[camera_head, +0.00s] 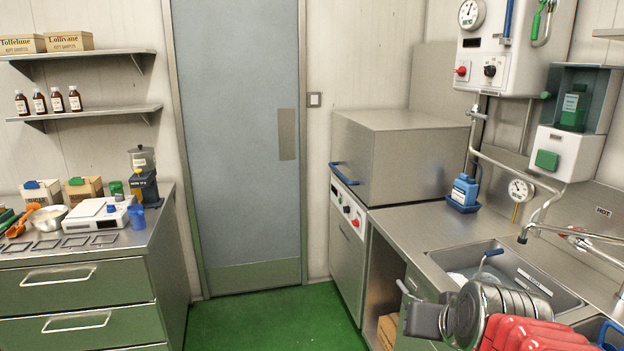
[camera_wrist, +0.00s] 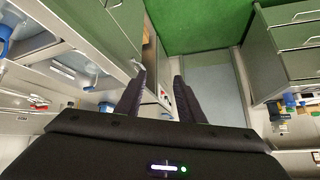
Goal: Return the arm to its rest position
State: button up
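My gripper (camera_wrist: 159,82) shows in the wrist view as two dark fingers with a clear gap between them. It is open and nothing is held in the gap. The fingers are over the aisle side of the sink counter, with cabinet fronts and green floor beyond them. In the head view I cannot make out the gripper for certain. A grey block with a round joint shows at the lower right there, and I cannot tell what it belongs to.
The sink counter (camera_head: 410,226) with a sink (camera_head: 545,283) runs along the right. Ribbed metal pieces (camera_head: 515,303) and red pieces (camera_head: 530,335) crowd the lower right. A drawer cabinet (camera_head: 75,290) stands left. The green floor (camera_head: 270,320) before the door (camera_head: 235,130) is clear.

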jog(key=s+a+f+n+g, duration=0.1)
jog(key=s+a, duration=0.1)
jog(key=s, duration=0.4)
jog(key=s+a+f+n+g, duration=0.1)
jog(key=s+a+f, duration=0.1)
jog(key=s, duration=0.5)
jog(key=shift+a+f+g, duration=0.15)
jog(key=shift+a+g, duration=0.1)
jog(key=shift+g, duration=0.15)
